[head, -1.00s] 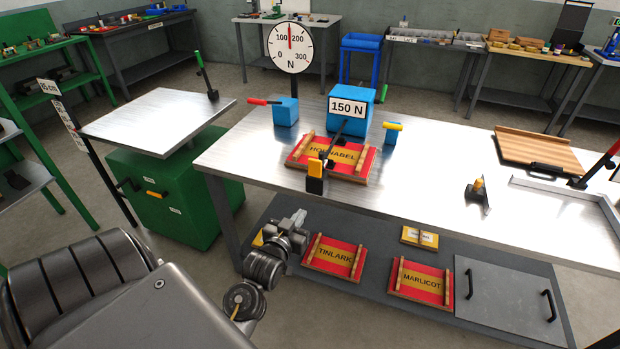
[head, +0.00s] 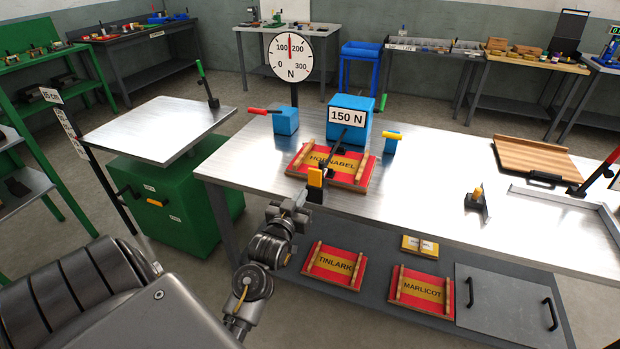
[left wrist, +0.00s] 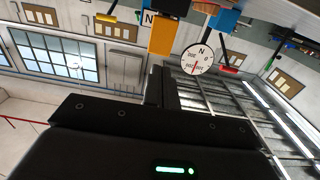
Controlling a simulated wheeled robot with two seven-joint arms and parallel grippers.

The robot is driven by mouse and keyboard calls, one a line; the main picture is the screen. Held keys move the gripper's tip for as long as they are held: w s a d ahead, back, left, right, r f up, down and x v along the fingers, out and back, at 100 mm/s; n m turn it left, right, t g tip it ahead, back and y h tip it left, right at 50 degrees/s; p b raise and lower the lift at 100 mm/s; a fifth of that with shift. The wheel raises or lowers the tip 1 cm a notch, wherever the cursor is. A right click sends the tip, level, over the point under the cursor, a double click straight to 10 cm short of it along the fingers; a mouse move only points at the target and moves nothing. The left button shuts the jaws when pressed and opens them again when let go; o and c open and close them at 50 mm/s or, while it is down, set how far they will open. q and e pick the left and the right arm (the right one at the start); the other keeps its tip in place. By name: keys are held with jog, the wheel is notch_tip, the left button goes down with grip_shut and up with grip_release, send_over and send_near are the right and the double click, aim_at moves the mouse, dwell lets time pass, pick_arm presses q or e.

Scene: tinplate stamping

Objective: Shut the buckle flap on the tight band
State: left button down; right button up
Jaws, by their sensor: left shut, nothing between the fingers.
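A red and wooden crate marked HOLNABEL (head: 318,158) lies on the steel table. A dark band (head: 341,137) runs over it from the blue 150 N block (head: 356,104) towards a black buckle (head: 316,194) at the table's front edge. The buckle's yellow flap (head: 315,177) stands raised; it also shows in the left wrist view (left wrist: 162,35). My left gripper (head: 302,197) is shut and empty, just in front and left of the buckle. In the left wrist view its fingertips (left wrist: 160,72) point at the flap, seemingly just short of it. My right gripper is out of view.
The round gauge (head: 291,52) has its needle straight up, between 100 and 200. A blue block with a red handle (head: 286,120) and one with a yellow handle (head: 391,143) flank the 150 N block. Crates TINLARK (head: 334,264) and MARLICOT (head: 421,290) lie on the lower shelf.

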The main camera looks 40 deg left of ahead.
aim_at(314, 174)
pick_arm(q)
jog(key=p+x, duration=0.1)
jog(key=x, duration=0.6)
jog(key=shift+w+a, duration=0.15)
jog(key=shift+w, duration=0.25)
jog(key=shift+p, duration=0.35)
